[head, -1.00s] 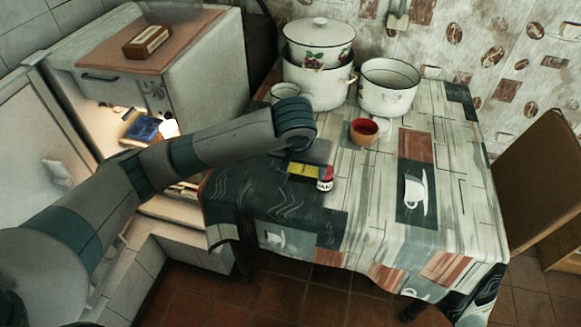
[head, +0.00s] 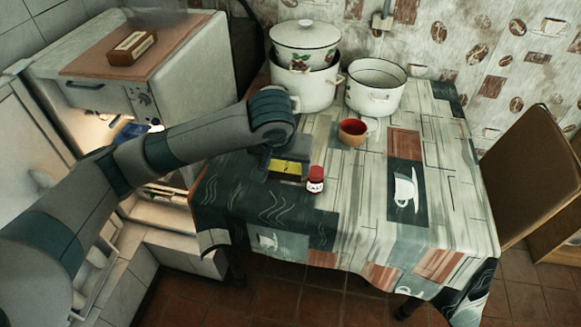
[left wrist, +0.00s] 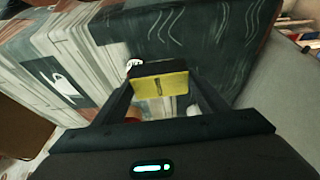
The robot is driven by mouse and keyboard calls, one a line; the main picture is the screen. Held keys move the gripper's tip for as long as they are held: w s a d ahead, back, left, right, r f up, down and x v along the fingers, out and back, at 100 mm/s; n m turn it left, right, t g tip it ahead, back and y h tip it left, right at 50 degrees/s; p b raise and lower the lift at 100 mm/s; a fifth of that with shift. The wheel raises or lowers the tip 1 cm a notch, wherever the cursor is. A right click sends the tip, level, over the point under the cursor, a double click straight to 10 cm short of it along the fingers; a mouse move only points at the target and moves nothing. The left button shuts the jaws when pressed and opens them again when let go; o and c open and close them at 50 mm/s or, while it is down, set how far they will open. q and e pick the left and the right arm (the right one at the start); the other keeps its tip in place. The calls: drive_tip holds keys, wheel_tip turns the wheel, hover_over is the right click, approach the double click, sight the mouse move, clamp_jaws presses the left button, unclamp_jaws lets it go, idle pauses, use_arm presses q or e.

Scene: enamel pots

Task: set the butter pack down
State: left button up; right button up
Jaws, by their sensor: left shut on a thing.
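The butter pack (head: 286,169) is yellow on top with dark parts. It is over the dark left part of the patterned tablecloth, just left of a small red-lidded jar (head: 316,180). My left gripper (head: 282,163) is shut on it. In the left wrist view the pack (left wrist: 160,85) sits between the two fingertips (left wrist: 160,92), with the cloth behind it. I cannot tell whether its underside touches the cloth. My right gripper is not in view.
A red cup (head: 353,132) stands behind the jar. A lidded enamel pot (head: 304,45) stacked on a white one (head: 315,90), and an open white pot (head: 374,100), stand at the back. The table's middle and right (head: 440,180) are clear. A chair (head: 530,170) stands right.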

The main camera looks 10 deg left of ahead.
use_arm(q)
drive_tip(key=s+a+r, duration=0.4)
drive_tip(key=a+r, duration=0.2)
drive_tip(key=a, duration=0.3)
drive_tip(key=shift+r, duration=0.25)
drive_tip(key=shift+a, duration=0.15)
